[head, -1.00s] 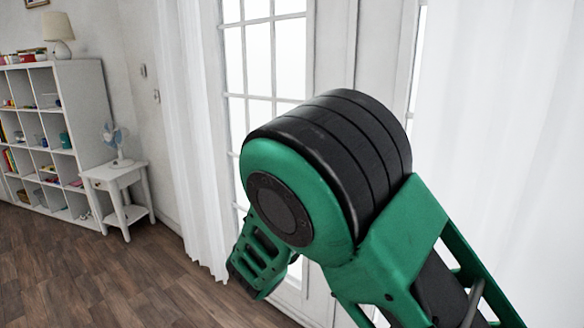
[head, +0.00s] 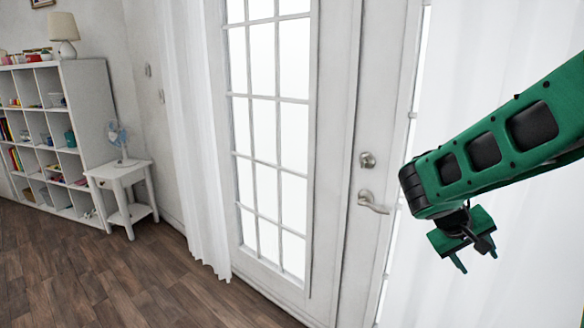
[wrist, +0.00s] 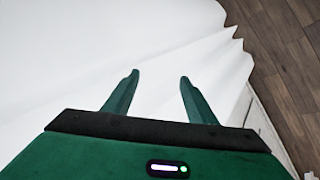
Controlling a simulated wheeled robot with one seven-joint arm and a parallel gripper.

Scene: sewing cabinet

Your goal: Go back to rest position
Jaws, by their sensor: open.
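My gripper (head: 475,261) hangs at the end of my green arm on the right side of the head view, in front of a white curtain (head: 510,60). Its two green fingers point down and stand apart with nothing between them. In the wrist view my gripper (wrist: 158,85) is also open and empty, with the white curtain (wrist: 110,40) behind the fingers. I cannot tell how close the fingers are to the curtain.
A white glazed door (head: 335,150) with a lever handle (head: 373,203) is left of my arm. A white side table (head: 120,178) with a fan (head: 117,136) and a cube shelf (head: 88,100) stand at the far left. The wooden floor (head: 100,270) at lower left is clear.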

